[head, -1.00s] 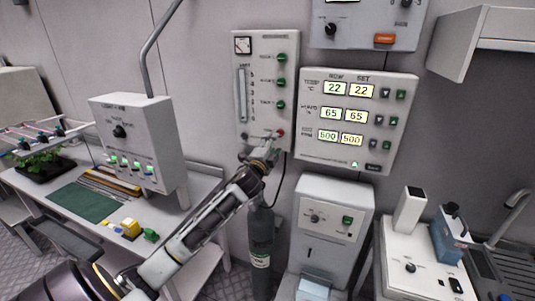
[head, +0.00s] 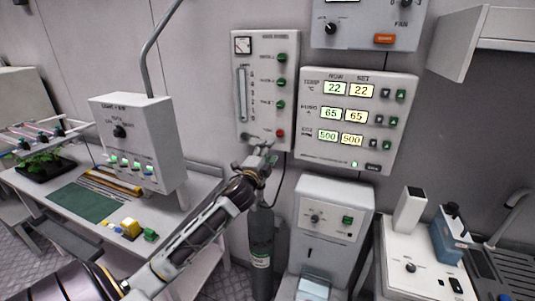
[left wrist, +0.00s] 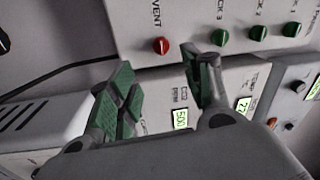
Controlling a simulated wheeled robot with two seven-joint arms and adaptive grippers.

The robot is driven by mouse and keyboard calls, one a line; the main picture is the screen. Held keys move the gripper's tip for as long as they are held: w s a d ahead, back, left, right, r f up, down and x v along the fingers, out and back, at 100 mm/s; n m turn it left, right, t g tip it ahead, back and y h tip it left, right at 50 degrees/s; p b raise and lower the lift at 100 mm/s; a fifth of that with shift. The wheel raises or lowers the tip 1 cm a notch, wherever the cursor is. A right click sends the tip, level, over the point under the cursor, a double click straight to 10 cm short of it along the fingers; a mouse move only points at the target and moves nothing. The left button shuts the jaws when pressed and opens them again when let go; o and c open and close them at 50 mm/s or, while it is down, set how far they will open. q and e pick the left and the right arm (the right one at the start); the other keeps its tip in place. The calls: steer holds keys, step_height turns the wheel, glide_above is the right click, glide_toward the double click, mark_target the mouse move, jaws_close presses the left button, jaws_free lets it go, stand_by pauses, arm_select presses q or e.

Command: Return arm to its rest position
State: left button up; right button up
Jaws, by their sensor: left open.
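My left arm comes in from the lower left in the head view, and its gripper (head: 262,147) is raised at the lower edge of the white valve panel (head: 247,60). In the left wrist view, the gripper's two green-padded fingers (left wrist: 163,84) are spread apart with nothing between them. The red vent knob (left wrist: 161,45) shows just beyond the gap, and a green knob (left wrist: 220,37) is close to the right fingertip. I cannot tell whether the fingers touch the panel. My right gripper is not in view.
The display panel (head: 350,85) is right of the gripper. A grey gas cylinder (head: 262,235) stands below it, beside a white cabinet (head: 318,195). At left, a control box (head: 135,110) stands on a bench with a green mat (head: 84,203) and a yellow block (head: 130,228).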

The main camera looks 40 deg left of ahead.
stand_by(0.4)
arm_select(q)
steer(key=s+d+f+n+g+h, duration=0.1)
steer(key=s+d+f+n+g, duration=0.35)
steer(key=f, duration=0.45)
steer(key=s+d+f+n+g, duration=0.25)
steer(key=s+d+f, duration=0.25)
steer(key=s+f, duration=0.3)
steer(key=s+d+f+n+g+h, duration=0.15)
steer(key=s+d+f+g, duration=0.25)
steer(key=s+f, duration=0.4)
steer(key=s+d+f+n+g+h, duration=0.25)
steer(key=s+d+f+g, duration=0.2)
steer(key=s+d, duration=0.5)
steer(key=s+a+f, duration=0.1)
steer(key=s+f, duration=0.1)
steer(key=f, duration=1.4)
steer(key=s+a+f, duration=0.1)
steer(key=s+f, duration=0.1)
steer(key=f, duration=1.5)
steer(key=s+a+f+g, duration=0.1)
steer(key=s+a+f, duration=0.1)
steer(key=s+f, duration=0.8)
steer(key=s+a+f+g, duration=0.1)
steer(key=s+a+f, duration=0.1)
steer(key=s+f, duration=0.7)
steer(key=shift+s+f, duration=0.4)
steer(key=shift+s, duration=1.35)
